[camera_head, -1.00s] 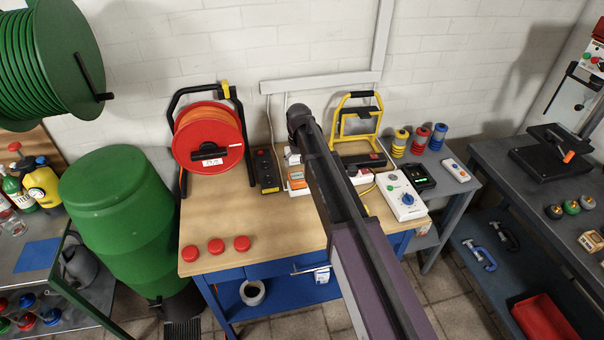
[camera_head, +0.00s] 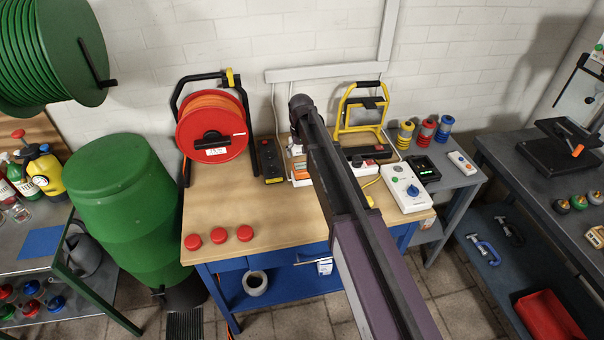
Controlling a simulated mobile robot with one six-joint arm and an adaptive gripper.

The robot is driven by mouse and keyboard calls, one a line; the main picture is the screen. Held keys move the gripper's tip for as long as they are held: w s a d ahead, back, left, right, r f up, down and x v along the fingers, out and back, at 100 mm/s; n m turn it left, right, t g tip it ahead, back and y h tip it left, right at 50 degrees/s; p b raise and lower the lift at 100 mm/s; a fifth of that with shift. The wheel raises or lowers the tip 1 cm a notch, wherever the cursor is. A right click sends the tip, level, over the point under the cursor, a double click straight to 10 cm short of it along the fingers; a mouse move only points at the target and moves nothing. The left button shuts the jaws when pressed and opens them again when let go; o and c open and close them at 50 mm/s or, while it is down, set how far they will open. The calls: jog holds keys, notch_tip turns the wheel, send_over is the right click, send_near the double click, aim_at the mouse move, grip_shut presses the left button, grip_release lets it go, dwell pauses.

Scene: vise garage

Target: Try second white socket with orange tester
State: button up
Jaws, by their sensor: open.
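The orange tester (camera_head: 302,171) is a small orange and white block on the wooden bench, just left of my arm. It sits at a white socket block (camera_head: 301,184), and I cannot tell whether it is plugged in. Another white socket block with a red switch (camera_head: 368,168) lies right of my arm, partly hidden by it. My arm crosses the middle of the bench and hides part of this area. My gripper itself is hidden behind the arm.
An orange cable reel (camera_head: 212,125) stands at the back left and a yellow stand (camera_head: 361,108) behind the sockets. A white box with a blue knob (camera_head: 405,188) is on the right. Three red caps (camera_head: 219,236) lie along the front left. The bench's left middle is clear.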

aim_at(301, 166)
jog(key=shift+f+b, duration=3.45)
jog(key=shift+f, duration=0.25)
jog(key=c, duration=1.1)
jog(key=shift+r, duration=0.1)
jog(key=shift+r+p, duration=0.55)
jog(key=shift+p, duration=0.1)
jog(key=shift+r, duration=0.2)
jog(key=shift+r+p, duration=0.7)
jog(key=shift+p, duration=0.2)
jog(key=shift+r+p, duration=0.35)
